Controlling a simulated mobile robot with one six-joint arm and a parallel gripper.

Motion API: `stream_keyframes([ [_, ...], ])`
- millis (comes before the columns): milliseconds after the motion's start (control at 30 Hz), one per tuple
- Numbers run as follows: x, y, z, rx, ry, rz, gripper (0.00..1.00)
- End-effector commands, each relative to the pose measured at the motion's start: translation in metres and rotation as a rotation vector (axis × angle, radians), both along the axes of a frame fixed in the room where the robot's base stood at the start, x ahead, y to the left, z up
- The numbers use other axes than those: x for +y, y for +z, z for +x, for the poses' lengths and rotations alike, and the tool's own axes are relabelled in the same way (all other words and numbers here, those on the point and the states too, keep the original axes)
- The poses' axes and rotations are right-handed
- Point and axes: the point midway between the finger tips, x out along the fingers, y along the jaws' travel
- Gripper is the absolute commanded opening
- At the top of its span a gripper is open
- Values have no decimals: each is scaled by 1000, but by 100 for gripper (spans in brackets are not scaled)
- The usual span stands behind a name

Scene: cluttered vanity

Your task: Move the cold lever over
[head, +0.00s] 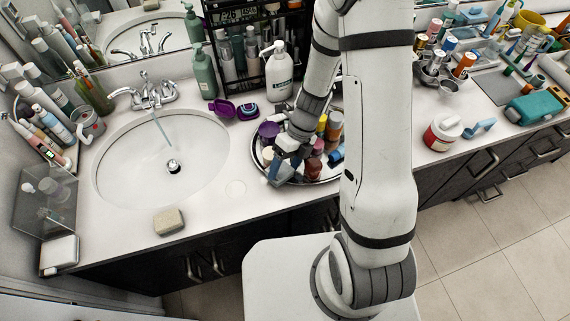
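The chrome faucet (150,98) stands behind the white sink basin (130,165). It has a left lever (121,92) and a right lever (168,91); I see no marking that tells which is cold. A thin stream of water (163,133) falls from the spout toward the drain (173,166). My gripper (282,166) hangs over the left part of a round tray, to the right of the sink and well apart from the faucet. Its fingers are small and dark among the tray's items, so I cannot tell whether they are open or shut.
The round tray (312,181) holds several bottles and jars. Soap (169,221) lies at the front edge. Bottles crowd the left. The counter right of the basin is partly clear.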

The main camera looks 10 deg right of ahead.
Motion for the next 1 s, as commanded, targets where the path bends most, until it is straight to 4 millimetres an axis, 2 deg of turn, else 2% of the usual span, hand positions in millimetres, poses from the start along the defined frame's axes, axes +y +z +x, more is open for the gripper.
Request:
stream_keyframes([
  [33, 0, 0, 0, 0, 0, 0, 73],
  [167, 0, 0, 0, 0, 0, 0, 84],
  [400, 0, 1, 0, 0, 1, 0, 84],
  [533, -2, 9, 3, -3, -1, 1, 84],
  [1000, -34, 89, 32, -4, 2, 0, 84],
])
